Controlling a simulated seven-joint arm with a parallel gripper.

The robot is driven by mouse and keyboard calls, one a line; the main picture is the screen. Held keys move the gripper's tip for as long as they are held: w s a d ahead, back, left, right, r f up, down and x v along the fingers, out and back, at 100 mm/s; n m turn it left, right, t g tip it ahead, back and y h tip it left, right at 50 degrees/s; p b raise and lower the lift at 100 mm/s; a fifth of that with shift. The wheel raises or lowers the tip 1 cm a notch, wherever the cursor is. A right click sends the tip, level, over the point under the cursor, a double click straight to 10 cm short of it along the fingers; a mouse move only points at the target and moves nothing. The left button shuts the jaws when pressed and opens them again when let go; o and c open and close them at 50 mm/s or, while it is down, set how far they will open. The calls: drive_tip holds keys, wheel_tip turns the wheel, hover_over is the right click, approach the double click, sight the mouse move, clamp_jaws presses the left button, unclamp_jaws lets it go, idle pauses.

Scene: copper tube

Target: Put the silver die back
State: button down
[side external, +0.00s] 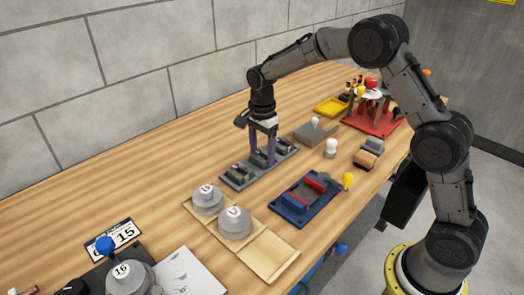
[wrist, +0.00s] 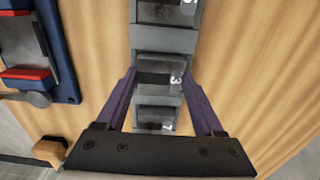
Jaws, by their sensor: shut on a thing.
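A long grey rack (side external: 235,183) stands on the bench and holds a row of small blocks; it also shows in the wrist view (wrist: 160,39). My gripper (side external: 262,162) points straight down over the rack's middle. In the wrist view its purple fingers (wrist: 159,76) straddle the middle block, a silver-grey die (wrist: 157,80) with a dark band and a small numeral. The fingers are shut on this die, which sits in or right at its slot; I cannot tell whether it is fully seated. A block shows on either side of it along the rack.
A blue vise-like fixture (side external: 293,206) with red jaws lies right of the rack. A tan tray (side external: 269,255) with two round grey weights (side external: 235,222) stands in front. A grey block with a knob (side external: 315,133) is behind. Bare bench lies left of the rack.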

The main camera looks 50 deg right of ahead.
sight(262, 155)
unclamp_jaws()
drive_tip(key=shift+f, duration=0.1)
drive_tip(key=s+r+n+t, duration=0.1)
drive_tip(key=s+r+n, duration=0.35)
drive_tip(key=r, duration=1.25)
drive_tip(key=s+n+t, duration=0.1)
drive_tip(key=s+n, duration=0.3)
drive_tip(key=s, duration=0.5)
drive_tip(key=s+f+n+t, duration=0.1)
drive_tip(key=s+n+t, duration=0.1)
drive_tip(key=s+n, duration=0.3)
drive_tip(key=s+f+n+t, duration=0.1)
drive_tip(key=s+n, duration=0.3)
drive_tip(key=s, duration=1)
drive_tip(key=shift+a+n+t, duration=0.25)
drive_tip(key=shift+t, duration=0.05)
